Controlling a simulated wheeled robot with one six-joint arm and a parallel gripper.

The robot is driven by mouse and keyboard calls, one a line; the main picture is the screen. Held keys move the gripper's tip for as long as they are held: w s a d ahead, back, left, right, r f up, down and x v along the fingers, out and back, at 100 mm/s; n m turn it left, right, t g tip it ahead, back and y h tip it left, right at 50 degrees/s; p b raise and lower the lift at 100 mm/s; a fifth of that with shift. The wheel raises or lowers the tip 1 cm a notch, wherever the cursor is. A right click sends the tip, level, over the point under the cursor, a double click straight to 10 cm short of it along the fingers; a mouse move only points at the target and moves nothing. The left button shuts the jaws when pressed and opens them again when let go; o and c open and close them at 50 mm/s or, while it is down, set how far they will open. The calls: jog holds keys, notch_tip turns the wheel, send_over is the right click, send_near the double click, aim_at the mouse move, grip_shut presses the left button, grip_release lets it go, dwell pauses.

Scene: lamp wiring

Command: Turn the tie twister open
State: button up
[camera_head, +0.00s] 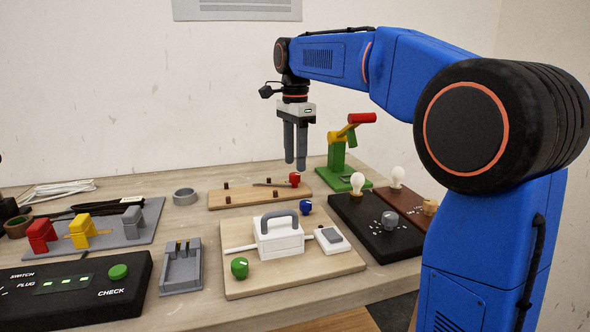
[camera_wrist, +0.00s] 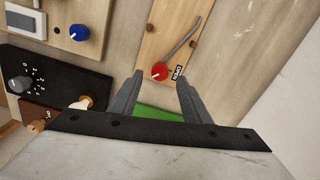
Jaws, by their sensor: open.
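A red knob with a white pointer mark (camera_head: 295,179) sits at the right end of a wooden board (camera_head: 235,200) with dark pegs. In the wrist view the red knob (camera_wrist: 160,72) has a small dark label beside it, too blurred to read surely. A grey tie strip (camera_wrist: 182,40) runs from near the knob along the board. My gripper (camera_head: 295,165) points down, open and empty, with its fingertips above the red knob and apparently apart from it. In the wrist view the knob lies just beyond and between the fingertips.
A green stand with a yellow arm and red handle (camera_head: 337,158) is close on the right. A blue knob (camera_head: 305,207) and a white box with a grey handle (camera_head: 279,238) are in front. Black and brown bulb boards (camera_head: 375,240) lie at the right. A grey ring (camera_head: 185,196) is left.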

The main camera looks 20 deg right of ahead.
aim_at(295, 174)
jog(key=shift+f, duration=1.9)
jog(key=c, duration=1)
jog(key=shift+c, duration=0.2)
